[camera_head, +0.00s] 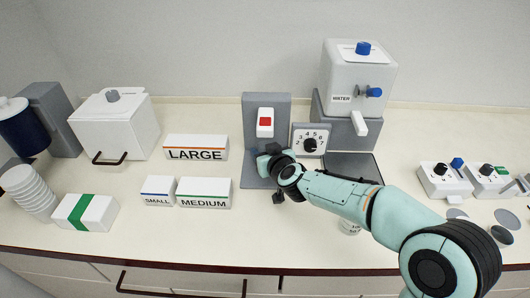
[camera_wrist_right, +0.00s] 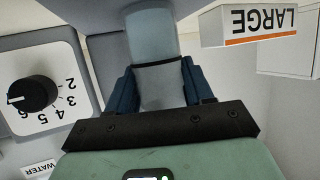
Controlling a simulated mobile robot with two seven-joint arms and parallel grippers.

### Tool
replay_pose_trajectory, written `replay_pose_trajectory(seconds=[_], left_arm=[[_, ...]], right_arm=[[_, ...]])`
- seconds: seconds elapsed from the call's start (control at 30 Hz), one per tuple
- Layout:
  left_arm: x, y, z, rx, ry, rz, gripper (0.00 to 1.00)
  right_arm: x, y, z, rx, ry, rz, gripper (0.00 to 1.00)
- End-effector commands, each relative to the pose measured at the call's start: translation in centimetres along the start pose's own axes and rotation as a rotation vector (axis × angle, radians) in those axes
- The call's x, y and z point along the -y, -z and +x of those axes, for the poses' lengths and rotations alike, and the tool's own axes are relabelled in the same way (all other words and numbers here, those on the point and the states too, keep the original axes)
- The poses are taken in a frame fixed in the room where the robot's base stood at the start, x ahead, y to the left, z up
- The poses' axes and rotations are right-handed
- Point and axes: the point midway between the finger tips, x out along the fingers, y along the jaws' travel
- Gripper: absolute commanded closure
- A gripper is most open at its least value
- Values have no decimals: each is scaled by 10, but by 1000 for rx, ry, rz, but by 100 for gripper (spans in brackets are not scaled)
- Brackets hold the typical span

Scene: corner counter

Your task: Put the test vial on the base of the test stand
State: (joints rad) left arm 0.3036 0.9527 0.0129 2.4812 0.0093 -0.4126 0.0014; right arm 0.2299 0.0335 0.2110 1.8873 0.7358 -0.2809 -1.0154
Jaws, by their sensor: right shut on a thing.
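The grey test stand, with its upright back panel (camera_head: 281,104), stands at the middle of the counter. A white block with a red square is on its front. Its flat base (camera_head: 250,178) shows partly, to the left of my gripper. My right gripper (camera_head: 267,161) is in front of the stand, over the base area. In the wrist view the gripper (camera_wrist_right: 160,82) is shut on the test vial (camera_wrist_right: 152,35), a translucent grey-blue cylinder between the two dark fingers. In the head view I cannot make out the vial. My left gripper is not in view.
A dial (camera_head: 310,140) adjoins the stand on the right, with a water dispenser (camera_head: 358,80) beyond it. Boxes labelled LARGE (camera_head: 196,148), MEDIUM (camera_head: 204,193) and SMALL (camera_head: 158,190) stand to the left. The front counter strip is mostly clear.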

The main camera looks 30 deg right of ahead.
Motion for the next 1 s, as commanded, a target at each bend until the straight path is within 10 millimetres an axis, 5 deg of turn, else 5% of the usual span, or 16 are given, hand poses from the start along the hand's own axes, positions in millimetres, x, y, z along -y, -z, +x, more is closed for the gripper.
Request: replay_pose_trajectory(seconds=[0.03, 0.07, 0.13, 0.53, 1.0], left_arm=[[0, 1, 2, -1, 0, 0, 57], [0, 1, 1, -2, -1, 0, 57], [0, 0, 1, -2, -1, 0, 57], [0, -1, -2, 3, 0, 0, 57], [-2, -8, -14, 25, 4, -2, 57]], right_arm=[[0, -2, 1, 0, 0, -1, 88], [0, -3, 1, 1, 0, 0, 42], [0, -2, 1, 1, 0, 0, 23], [0, 3, -5, -1, 0, 0, 23], [0, 4, -98, -2, -1, -1, 23]])
